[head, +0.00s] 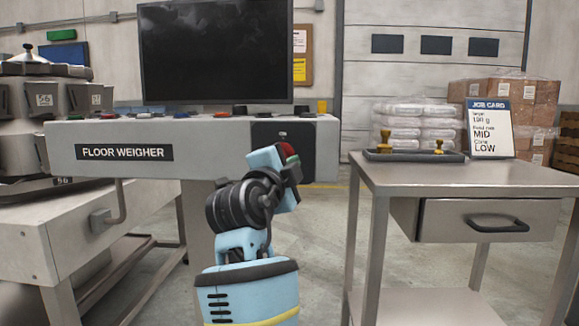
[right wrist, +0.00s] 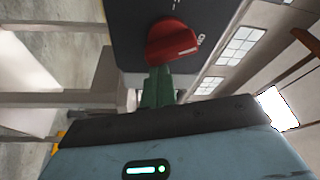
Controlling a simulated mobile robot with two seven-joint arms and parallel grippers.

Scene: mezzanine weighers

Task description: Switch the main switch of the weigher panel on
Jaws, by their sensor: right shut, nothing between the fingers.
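The weigher panel (head: 210,133) is a grey console marked FLOOR WEIGHER, with a dark plate on its right end. A red rotary switch (head: 288,149) shows on that plate, partly hidden behind my right arm. In the right wrist view the red switch (right wrist: 172,42) sits on the dark plate (right wrist: 125,30), with white marks beside it. My right gripper (right wrist: 158,86) has green fingers, shut and empty, with tips at the switch's lower edge in that view. I cannot tell whether they touch it. In the head view my right gripper (head: 291,172) is mostly hidden. My left gripper is not in view.
A dark, blank monitor (head: 214,52) stands behind the panel, with several buttons along the panel's top. A steel table (head: 450,178) at the right holds a dark tray (head: 400,156) with brass weights and a job card (head: 489,128). Floor between panel and table is clear.

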